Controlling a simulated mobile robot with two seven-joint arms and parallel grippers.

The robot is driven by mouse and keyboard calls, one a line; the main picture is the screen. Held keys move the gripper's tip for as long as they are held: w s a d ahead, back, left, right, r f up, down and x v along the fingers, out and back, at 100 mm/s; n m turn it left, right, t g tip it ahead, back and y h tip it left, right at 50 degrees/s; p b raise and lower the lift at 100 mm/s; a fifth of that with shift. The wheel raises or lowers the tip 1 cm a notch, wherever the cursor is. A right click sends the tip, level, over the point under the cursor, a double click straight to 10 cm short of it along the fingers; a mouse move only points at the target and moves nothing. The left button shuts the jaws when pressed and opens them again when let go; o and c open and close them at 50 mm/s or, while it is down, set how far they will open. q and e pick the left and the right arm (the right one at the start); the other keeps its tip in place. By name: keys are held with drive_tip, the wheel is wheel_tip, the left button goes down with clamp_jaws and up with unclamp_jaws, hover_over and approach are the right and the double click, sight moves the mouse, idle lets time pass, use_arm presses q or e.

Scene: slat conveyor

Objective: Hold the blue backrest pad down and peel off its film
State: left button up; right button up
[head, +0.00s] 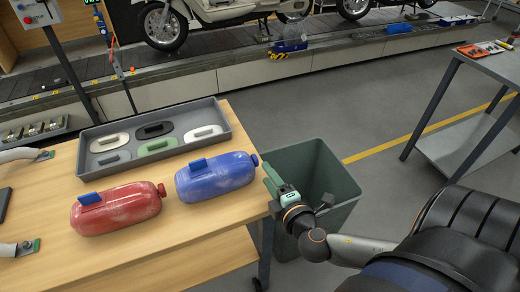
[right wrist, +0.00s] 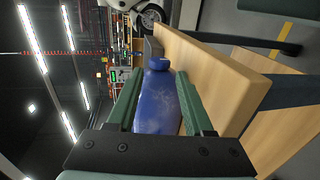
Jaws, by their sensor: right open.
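The blue backrest pad (head: 218,180) lies on the wooden table near its right edge. It is a rounded blue body with whitish marks, a small blue tab (head: 198,165) on top and a knob at its right end. I cannot clearly tell the film from its surface. My right gripper (head: 269,174) is open, just right of the knob, its green fingers pointing at the pad. In the right wrist view the pad (right wrist: 158,108) shows in the gap between the fingers; I cannot tell whether they touch it.
A similar red pad (head: 118,210) with a blue tab lies left of the blue one. A grey tray (head: 86,160) with several coloured pieces is behind them. A green bin (head: 343,185) stands at the table's right side. The table front (head: 180,255) is clear.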

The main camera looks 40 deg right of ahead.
drive_tip(key=shift+w, duration=0.4)
drive_tip(key=x, duration=1.1)
drive_tip(key=shift+f+p, duration=0.15)
drive_tip(key=shift+p, duration=0.25)
use_arm(q)
drive_tip(key=shift+s+a+r, duration=0.1)
drive_tip(key=shift+s+r, duration=0.25)
use_arm(e)
drive_tip(key=shift+s, duration=0.1)
clamp_jaws()
use_arm(q)
drive_tip(key=shift+c, duration=0.8)
